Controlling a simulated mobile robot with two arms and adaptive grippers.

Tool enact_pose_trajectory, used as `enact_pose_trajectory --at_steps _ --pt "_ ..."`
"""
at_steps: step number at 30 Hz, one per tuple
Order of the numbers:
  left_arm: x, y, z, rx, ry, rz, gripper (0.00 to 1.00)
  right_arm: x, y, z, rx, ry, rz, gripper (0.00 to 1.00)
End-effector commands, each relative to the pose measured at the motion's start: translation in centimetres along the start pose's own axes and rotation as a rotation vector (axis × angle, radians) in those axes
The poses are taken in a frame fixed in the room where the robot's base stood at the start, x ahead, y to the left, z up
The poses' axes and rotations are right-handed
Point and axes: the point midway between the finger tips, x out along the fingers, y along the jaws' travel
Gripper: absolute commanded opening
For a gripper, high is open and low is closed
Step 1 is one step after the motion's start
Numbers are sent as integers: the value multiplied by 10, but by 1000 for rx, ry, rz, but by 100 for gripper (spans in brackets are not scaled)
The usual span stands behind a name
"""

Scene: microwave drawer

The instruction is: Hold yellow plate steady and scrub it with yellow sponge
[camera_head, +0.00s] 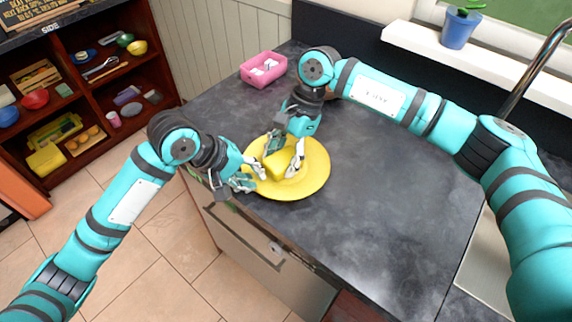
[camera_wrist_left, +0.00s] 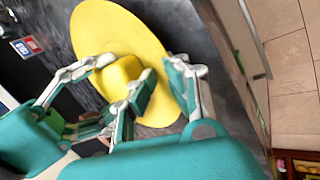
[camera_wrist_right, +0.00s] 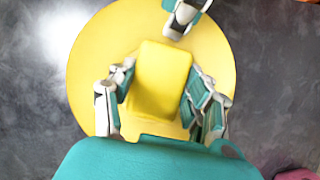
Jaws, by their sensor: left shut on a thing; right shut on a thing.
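The yellow plate (camera_head: 312,182) lies on the dark countertop near its front edge. It also shows in the left wrist view (camera_wrist_left: 105,30) and the right wrist view (camera_wrist_right: 90,60). My left gripper (camera_head: 254,178) is shut on the plate's left rim. My right gripper (camera_head: 285,158) points down over the plate and is shut on the yellow sponge (camera_wrist_right: 160,75). The sponge, a yellow block, sits between its fingers over the middle of the plate, and in the head view (camera_head: 275,165) the fingers partly hide it. I cannot tell whether the sponge's underside touches the plate.
A pink container (camera_head: 263,70) with white items stands at the back of the counter. A sink with a faucet (camera_head: 535,70) is at the right. A shelf (camera_head: 80,80) with dishes stands at the left. The counter (camera_head: 370,220) right of the plate is clear.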

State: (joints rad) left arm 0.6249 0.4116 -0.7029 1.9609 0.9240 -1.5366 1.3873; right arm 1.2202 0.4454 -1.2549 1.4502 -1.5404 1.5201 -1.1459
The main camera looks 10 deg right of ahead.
Motion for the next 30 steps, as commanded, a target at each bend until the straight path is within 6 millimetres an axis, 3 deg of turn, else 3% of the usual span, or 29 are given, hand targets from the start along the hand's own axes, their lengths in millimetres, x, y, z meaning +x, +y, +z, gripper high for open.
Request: enact_pose_trajectory --at_steps 15,30 --pt "1 -2 0 -3 0 -6 0 -5 0 -16 2 0 0 25" --pt "1 -2 0 -3 0 -5 0 0 0 2 0 0 -1 25"
